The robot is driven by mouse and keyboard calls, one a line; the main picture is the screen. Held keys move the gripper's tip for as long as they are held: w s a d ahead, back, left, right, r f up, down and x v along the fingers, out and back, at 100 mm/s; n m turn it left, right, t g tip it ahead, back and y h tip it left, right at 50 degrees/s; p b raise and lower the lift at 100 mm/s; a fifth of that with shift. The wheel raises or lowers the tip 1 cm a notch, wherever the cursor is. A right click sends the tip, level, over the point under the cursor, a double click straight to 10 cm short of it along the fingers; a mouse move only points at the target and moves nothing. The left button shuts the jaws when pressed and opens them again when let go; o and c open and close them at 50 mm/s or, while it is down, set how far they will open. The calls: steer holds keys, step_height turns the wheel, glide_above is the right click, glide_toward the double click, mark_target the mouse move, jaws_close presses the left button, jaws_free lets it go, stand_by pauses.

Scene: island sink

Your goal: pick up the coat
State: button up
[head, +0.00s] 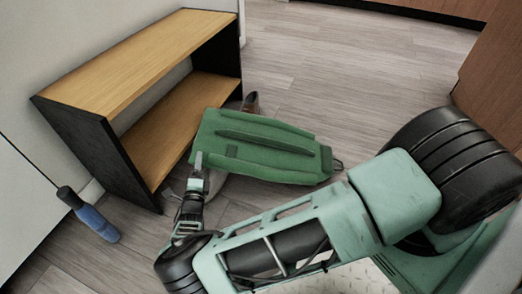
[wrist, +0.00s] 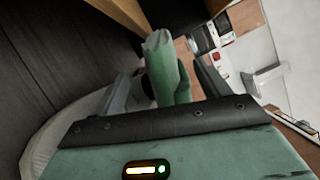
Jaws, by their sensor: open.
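A green coat (head: 255,145), looking like a folded flat bundle with a darker strip along it, lies by the open end of a low shelf in the head view. My gripper (head: 198,163) is at its left edge, seen nearly edge-on. In the wrist view, a green part of it (wrist: 163,60) stands up between the two open fingers of my gripper (wrist: 165,82). The fingers lie on either side of this part. I cannot tell whether either finger touches it.
A low wood-topped shelf (head: 140,60) with dark sides stands left, close to my gripper. A blue object with a dark top (head: 88,214) is on the floor at left. A brown shoe-like item (head: 250,102) lies behind the coat. The floor beyond is clear.

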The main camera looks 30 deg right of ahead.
steer(key=b+x, duration=0.3)
steer(key=x, duration=0.2)
steer(key=shift+w, duration=0.15)
steer(key=shift+w+d+r, duration=0.1)
steer(key=shift+w+d, duration=0.05)
steer(key=shift+w, duration=0.05)
steer(key=c, duration=1.4)
step_height(320, 180, up, 10)
steer(key=p, duration=0.6)
